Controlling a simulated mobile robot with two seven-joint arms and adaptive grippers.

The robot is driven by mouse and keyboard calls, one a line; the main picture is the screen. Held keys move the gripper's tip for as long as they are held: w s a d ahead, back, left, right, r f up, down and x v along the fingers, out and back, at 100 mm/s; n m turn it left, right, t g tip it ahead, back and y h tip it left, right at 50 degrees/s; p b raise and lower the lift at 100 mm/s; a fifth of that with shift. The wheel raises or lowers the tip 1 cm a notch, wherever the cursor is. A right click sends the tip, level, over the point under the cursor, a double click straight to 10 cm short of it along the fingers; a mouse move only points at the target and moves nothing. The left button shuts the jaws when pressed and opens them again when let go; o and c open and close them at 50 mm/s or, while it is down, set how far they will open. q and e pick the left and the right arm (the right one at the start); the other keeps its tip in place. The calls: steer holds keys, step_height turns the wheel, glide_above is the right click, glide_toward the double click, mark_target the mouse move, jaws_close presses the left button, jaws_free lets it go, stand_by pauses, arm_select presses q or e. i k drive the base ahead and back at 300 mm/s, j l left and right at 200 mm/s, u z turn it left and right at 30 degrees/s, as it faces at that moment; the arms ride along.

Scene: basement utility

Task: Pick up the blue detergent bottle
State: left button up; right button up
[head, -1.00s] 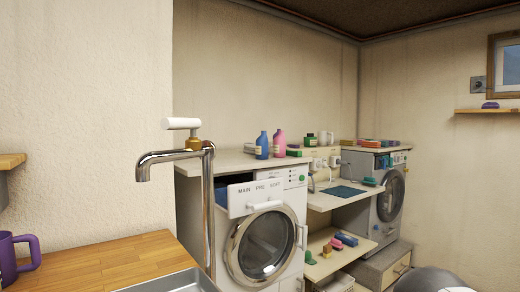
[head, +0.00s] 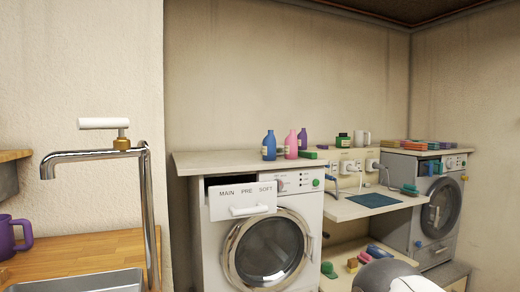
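The blue detergent bottle (head: 269,146) stands upright on the white top (head: 215,160) of the near washing machine. A pink bottle (head: 291,145) stands just to its right, and a purple bottle (head: 302,139) stands beside and behind the pink one. A small green item (head: 307,155) lies in front of the purple bottle. Neither of my grippers shows in the head view.
The washing machine (head: 268,235) has its detergent drawer (head: 242,202) pulled out. A tap (head: 145,190), sink (head: 80,282) and wooden counter (head: 90,252) with a purple mug (head: 10,235) are at left. A shelf (head: 345,211) and second machine (head: 435,215) stand at right.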

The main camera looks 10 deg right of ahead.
mark_target(269, 142)
steer(key=l+u, duration=0.3)
steer(key=l, duration=0.4)
steer(key=l+u, duration=0.3)
steer(key=l, duration=0.4)
steer(key=i+l+u, duration=0.15)
steer(key=l+u, duration=0.2)
steer(key=l, duration=0.35)
steer(key=i+l+u, duration=0.1)
steer(key=l+u, duration=0.25)
steer(key=l, duration=0.35)
